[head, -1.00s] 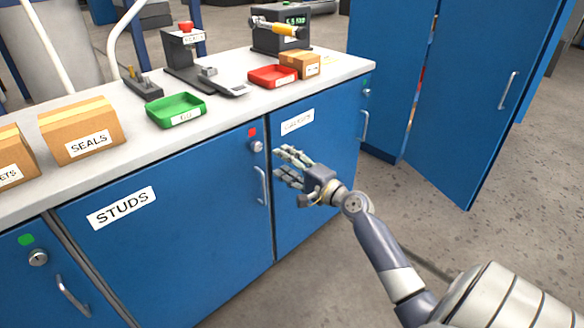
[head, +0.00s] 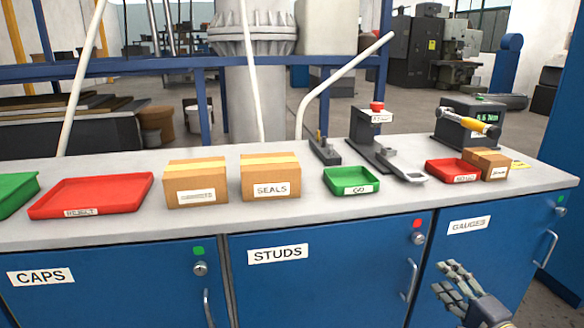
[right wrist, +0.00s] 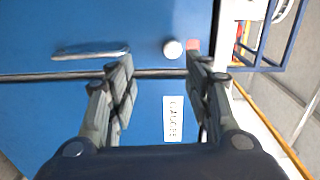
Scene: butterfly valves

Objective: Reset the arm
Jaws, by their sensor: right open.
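My right gripper (head: 456,286) is at the lower right of the head view, in front of the blue cabinet door labelled GAUGES (head: 470,250). Its grey fingers are spread, open and empty, and apart from the door handles. In the right wrist view the two finger groups (right wrist: 160,95) stand apart with nothing between them, in front of the blue doors. The GAUGES label (right wrist: 173,118), a bar handle (right wrist: 90,50) and a round lock (right wrist: 173,49) show there. My left gripper is not in view.
The workbench (head: 220,228) carries a red REJECT tray (head: 92,194), a SEALS box (head: 270,176), a green GO tray (head: 351,181), a red tray (head: 452,171) and a gauge stand (head: 362,135). Handles (head: 412,280) stick out from the cabinet fronts. Floor shows beyond the bench.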

